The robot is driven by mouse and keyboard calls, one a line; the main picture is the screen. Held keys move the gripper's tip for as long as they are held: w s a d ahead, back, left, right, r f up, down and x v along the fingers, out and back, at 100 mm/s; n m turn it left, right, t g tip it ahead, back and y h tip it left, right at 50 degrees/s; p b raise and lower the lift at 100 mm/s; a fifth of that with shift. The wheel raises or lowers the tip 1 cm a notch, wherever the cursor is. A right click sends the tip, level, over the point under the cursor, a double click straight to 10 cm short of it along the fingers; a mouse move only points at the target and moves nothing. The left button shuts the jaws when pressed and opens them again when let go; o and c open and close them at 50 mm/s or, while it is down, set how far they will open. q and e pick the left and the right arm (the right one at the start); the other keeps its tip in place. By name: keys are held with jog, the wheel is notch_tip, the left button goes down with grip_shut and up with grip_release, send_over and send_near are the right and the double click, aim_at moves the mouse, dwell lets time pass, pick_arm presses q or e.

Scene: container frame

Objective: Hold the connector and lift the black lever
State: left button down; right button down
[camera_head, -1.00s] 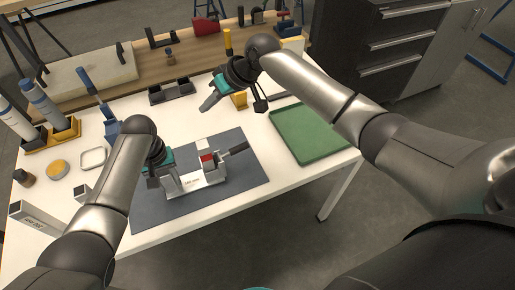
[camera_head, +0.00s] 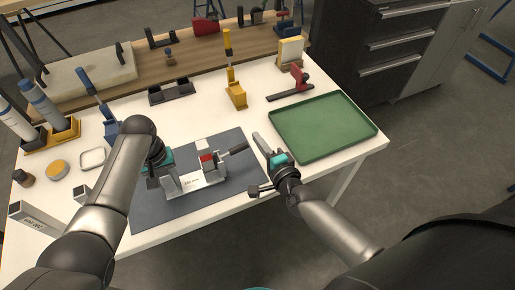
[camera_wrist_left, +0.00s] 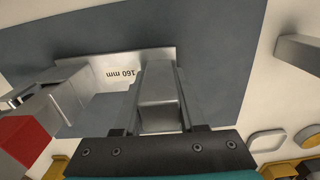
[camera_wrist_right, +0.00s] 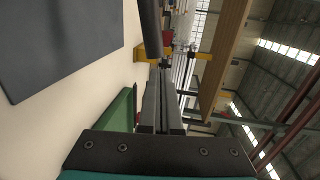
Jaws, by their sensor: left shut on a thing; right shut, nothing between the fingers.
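The connector (camera_head: 200,180) is a silver-grey bracket labelled "160 mm" on the dark grey mat (camera_head: 232,203). It also shows in the left wrist view (camera_wrist_left: 112,72). A red block (camera_head: 207,158) sits at its right end, and the black lever (camera_head: 234,151) sticks out from there to the upper right. My left gripper (camera_head: 168,180) is shut on the connector's left upright block, seen between the fingers in the left wrist view (camera_wrist_left: 158,100). My right gripper (camera_head: 262,143) is shut and empty, right of the lever's tip and apart from it, near the mat's right edge.
A green tray (camera_head: 322,155) lies right of my right gripper. A yellow stand (camera_head: 236,95), a red clamp (camera_head: 299,80) and a black holder (camera_head: 171,92) stand farther back. Bottles (camera_head: 45,102) and a small frame (camera_head: 92,158) are at left. White table shows between mat and tray.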

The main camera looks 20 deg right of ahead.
jog(key=s+f+m+h, duration=0.2)
jog(key=s+m+h, duration=0.2)
jog(key=s+m, duration=0.3)
jog(key=s, duration=0.3)
jog(key=shift+s+d+f+h, duration=0.15)
jog(key=shift+s+d+h, duration=0.15)
jog(key=shift+s+h, duration=0.1)
jog(key=shift+w, duration=0.2)
jog(key=x, duration=1)
jog(key=shift+r, duration=0.2)
jog(key=a, duration=0.2)
jog(key=shift+s+a+r, duration=0.25)
jog(key=shift+a+r, duration=0.05)
jog(key=shift+r, duration=0.1)
jog(key=shift+s+a+r, duration=0.1)
jog(key=shift+a+r, duration=0.2)
jog(key=shift+a, duration=0.35)
jog(key=shift+r+n+t, duration=0.3)
jog(key=shift+r, duration=0.15)
